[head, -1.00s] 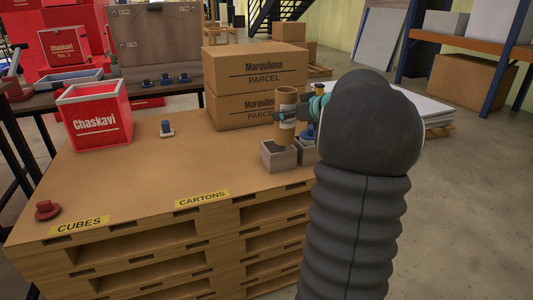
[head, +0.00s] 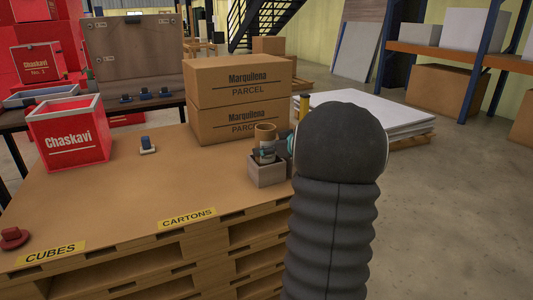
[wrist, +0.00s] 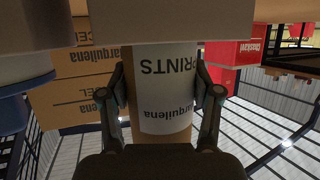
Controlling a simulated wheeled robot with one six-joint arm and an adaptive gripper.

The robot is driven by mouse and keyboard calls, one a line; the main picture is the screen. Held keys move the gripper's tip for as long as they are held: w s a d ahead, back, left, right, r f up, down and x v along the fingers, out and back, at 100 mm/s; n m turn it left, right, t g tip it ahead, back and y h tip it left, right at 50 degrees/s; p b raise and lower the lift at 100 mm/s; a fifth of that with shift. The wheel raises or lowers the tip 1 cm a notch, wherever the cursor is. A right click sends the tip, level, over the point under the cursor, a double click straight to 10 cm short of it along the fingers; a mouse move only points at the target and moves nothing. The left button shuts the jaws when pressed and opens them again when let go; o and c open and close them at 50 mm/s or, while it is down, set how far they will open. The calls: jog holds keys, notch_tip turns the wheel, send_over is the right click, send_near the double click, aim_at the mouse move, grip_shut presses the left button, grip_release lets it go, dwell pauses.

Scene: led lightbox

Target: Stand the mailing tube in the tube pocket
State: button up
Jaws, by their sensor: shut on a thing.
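The mailing tube (head: 266,130) is a brown cardboard cylinder with a white label, which shows upside down in the wrist view (wrist: 165,85). It stands about upright, its lower end inside the grey tube pocket (head: 268,176). In the wrist view the pocket block (wrist: 160,22) covers that end, so I cannot see whether it touches the bottom. My gripper (wrist: 163,97) is shut on the tube, one finger on each side of the label. In the head view my gripper (head: 268,150) reaches the tube from the right, partly hidden by my arm.
Two stacked parcel cartons (head: 238,98) stand just behind the pocket. A red Chaskavi bin (head: 72,135) is at the left. The pallet-top's middle (head: 140,185) is mostly clear.

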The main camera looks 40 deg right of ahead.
jog(key=shift+f, duration=0.2)
jog(key=o, duration=1.5)
jog(key=shift+f, duration=0.1)
